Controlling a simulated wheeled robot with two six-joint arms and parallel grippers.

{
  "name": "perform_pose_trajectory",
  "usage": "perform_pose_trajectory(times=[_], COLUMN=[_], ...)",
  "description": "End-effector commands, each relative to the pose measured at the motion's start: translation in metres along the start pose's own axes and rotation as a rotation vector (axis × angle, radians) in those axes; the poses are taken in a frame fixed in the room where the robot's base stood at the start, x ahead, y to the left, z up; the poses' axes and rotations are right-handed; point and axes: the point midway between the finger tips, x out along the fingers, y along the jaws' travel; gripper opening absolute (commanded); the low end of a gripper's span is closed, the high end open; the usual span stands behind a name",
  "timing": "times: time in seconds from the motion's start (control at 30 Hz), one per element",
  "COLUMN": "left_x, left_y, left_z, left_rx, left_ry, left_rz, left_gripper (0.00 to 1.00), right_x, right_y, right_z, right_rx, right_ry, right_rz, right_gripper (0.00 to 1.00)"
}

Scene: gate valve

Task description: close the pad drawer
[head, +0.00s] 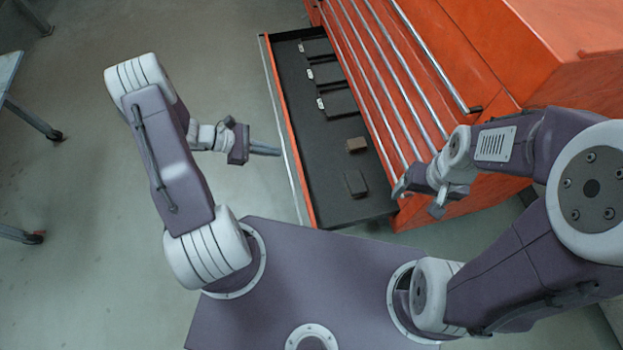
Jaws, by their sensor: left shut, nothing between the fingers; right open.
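The pad drawer (300,180) stands pulled out from the orange tool cabinet, with a dark lining and a pale metal strip along its front edge. My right gripper (436,210) is open near the cabinet face, past the drawer's near end.
The orange cabinet (580,40) fills the upper right, its other drawers shut behind long metal handles (385,70). A wheeled table or cart (8,72) shows at the left edge. The grey floor left of the drawer is clear.

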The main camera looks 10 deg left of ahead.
Motion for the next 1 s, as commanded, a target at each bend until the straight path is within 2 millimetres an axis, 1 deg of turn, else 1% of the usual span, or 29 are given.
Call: perform_pose_trajectory(times=[0.03,0.1,0.2,0.3,0.43,0.53,0.67,0.8,0.9,1.0], left_x=[0.023,0.032,0.038,0.035,0.033,0.039,0.061,0.091,0.109,0.122], left_y=[-0.015,-0.032,-0.045,-0.047,-0.047,-0.047,-0.046,-0.043,-0.041,-0.039], left_z=[-0.058,-0.092,-0.118,-0.126,-0.124,-0.125,-0.126,-0.126,-0.124,-0.123], left_rx=[-0.066,-0.137,-0.198,-0.215,-0.216,-0.214,-0.214,-0.212,-0.213,-0.211], left_ry=[-0.012,-0.030,-0.046,-0.047,-0.045,-0.046,-0.046,-0.045,-0.045,-0.045], left_rz=[0.025,0.048,0.073,0.090,0.092,0.090,0.086,0.086,0.086,0.087], left_gripper=[0.00,0.00,0.00,0.00,0.00,0.00,0.00,0.00,0.00,0.00], right_x=[0.046,0.065,0.081,0.084,0.082,0.085,0.098,0.113,0.122,0.128], right_y=[0.001,0.001,0.002,0.002,0.002,0.002,0.002,0.002,0.002,0.002], right_z=[0.005,0.007,0.009,0.009,0.008,0.009,0.010,0.012,0.013,0.013], right_rx=[0.000,0.000,0.000,0.000,0.000,0.000,0.000,0.000,0.000,0.000], right_ry=[0.000,0.000,0.000,0.001,0.001,0.001,0.001,0.001,0.001,0.001], right_rz=[0.000,0.000,0.000,0.000,0.000,0.000,0.000,0.000,0.000,0.000], right_gripper=[0.80,0.80,0.80,0.80,0.80,0.80,0.80,0.80,0.80,0.80])
